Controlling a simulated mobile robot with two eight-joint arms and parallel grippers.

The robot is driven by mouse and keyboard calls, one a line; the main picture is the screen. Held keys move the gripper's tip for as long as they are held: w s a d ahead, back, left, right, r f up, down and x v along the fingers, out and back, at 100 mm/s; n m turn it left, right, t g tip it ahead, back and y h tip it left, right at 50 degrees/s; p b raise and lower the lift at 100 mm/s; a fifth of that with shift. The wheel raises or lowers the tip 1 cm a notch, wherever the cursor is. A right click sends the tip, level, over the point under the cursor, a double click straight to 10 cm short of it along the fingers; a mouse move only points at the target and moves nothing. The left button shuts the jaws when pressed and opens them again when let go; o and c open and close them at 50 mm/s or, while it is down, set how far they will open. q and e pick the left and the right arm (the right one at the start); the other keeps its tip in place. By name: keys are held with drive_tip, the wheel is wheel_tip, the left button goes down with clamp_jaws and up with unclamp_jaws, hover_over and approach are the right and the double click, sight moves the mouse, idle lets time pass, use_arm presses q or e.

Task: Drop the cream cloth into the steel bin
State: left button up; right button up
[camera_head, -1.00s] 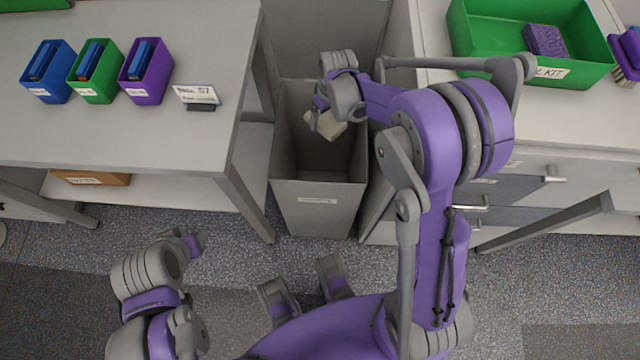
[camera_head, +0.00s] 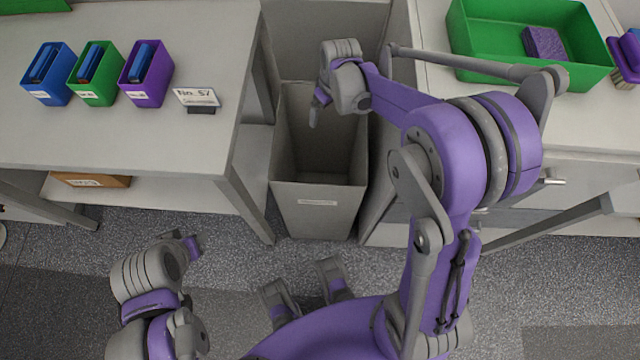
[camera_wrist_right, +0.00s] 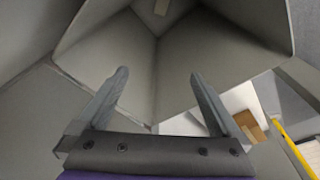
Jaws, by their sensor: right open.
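The grey steel bin (camera_head: 318,210) stands on the floor between the left table and the right counter, its mouth open upward. My right gripper (camera_head: 317,108) is over the back left part of the mouth, with nothing visible between its fingers. In the right wrist view the gripper (camera_wrist_right: 158,92) is spread and empty, with grey bin-like walls (camera_wrist_right: 205,60) beyond. The cream cloth is not clearly seen.
The left table (camera_head: 130,140) holds blue, green and purple holders and a sign (camera_head: 197,97). A green tray (camera_head: 480,65) with a purple sponge (camera_head: 545,43) sits on the right counter. Table and counter edges flank the bin closely.

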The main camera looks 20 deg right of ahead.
wheel_tip(320, 180, up, 6)
drive_tip(key=shift+s+d, duration=0.15)
drive_tip(key=shift+s, duration=0.25)
drive_tip(key=s+a+r+m+t+p, duration=0.1)
drive_tip(key=s+a+r+m+p, duration=0.1)
drive_tip(key=s, duration=0.8)
drive_tip(key=s+a+r+m+t+p, duration=0.1)
drive_tip(key=s+r+p, duration=0.4)
drive_tip(key=s, duration=0.5)
drive_tip(key=shift+s+a+r+m+t+h, duration=0.2)
drive_tip(key=shift+a+r+m+t+h, duration=0.15)
drive_tip(key=shift+a+r+t, duration=0.5)
